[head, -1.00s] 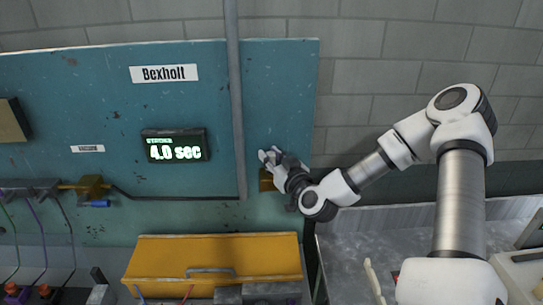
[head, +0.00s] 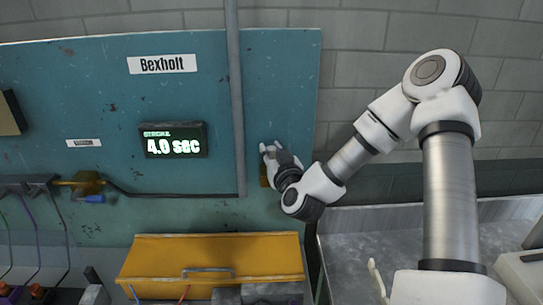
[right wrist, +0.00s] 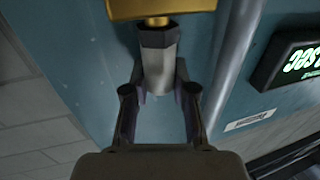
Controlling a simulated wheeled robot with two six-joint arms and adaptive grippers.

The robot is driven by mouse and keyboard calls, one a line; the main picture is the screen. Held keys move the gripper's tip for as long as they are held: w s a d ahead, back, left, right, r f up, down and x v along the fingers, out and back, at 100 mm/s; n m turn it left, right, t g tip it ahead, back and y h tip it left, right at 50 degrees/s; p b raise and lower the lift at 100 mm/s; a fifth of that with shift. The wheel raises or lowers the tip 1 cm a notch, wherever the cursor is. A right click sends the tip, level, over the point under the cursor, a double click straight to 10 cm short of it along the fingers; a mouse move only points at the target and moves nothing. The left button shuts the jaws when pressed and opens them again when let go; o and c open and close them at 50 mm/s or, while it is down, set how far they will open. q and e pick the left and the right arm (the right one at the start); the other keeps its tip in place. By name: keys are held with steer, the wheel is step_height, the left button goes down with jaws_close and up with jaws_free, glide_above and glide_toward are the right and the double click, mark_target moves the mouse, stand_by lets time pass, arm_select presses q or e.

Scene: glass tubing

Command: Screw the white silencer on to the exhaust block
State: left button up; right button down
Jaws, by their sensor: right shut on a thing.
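The white silencer (right wrist: 158,75) shows in the right wrist view, a pale cylinder with a dark grey hex collar. Its brass neck meets the brass exhaust block (right wrist: 165,8) at the top of that view; how deep the thread sits cannot be told. My right gripper (right wrist: 164,93) is shut on the silencer's white body, one finger on each side. In the head view my right gripper (head: 272,152) is at the teal panel, in front of the exhaust block (head: 264,181), which is mostly covered. My left gripper is not in view.
A grey vertical pipe (head: 236,110) runs close left of my right gripper. The lit display (head: 174,141) reads 4.0 sec. A yellow toolbox (head: 210,258) stands below. A brass fitting with a blue part (head: 88,186) is at the left. A grey metal tray (head: 410,235) lies right.

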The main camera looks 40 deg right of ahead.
steer(key=shift+a+f+m+g+h+b, duration=0.1)
steer(key=shift+m+g+h+b, duration=0.5)
steer(key=shift+h+b, duration=0.3)
steer(key=shift+m+g+h+b, duration=0.3)
steer(key=shift+m+h, duration=0.1)
steer(key=shift+h, duration=0.2)
steer(key=shift+m+g+h, duration=0.4)
steer(key=shift+m+h, duration=0.1)
steer(key=c, duration=0.9)
jaws_free()
steer(key=shift+o, duration=0.2)
steer(key=shift+s, duration=0.1)
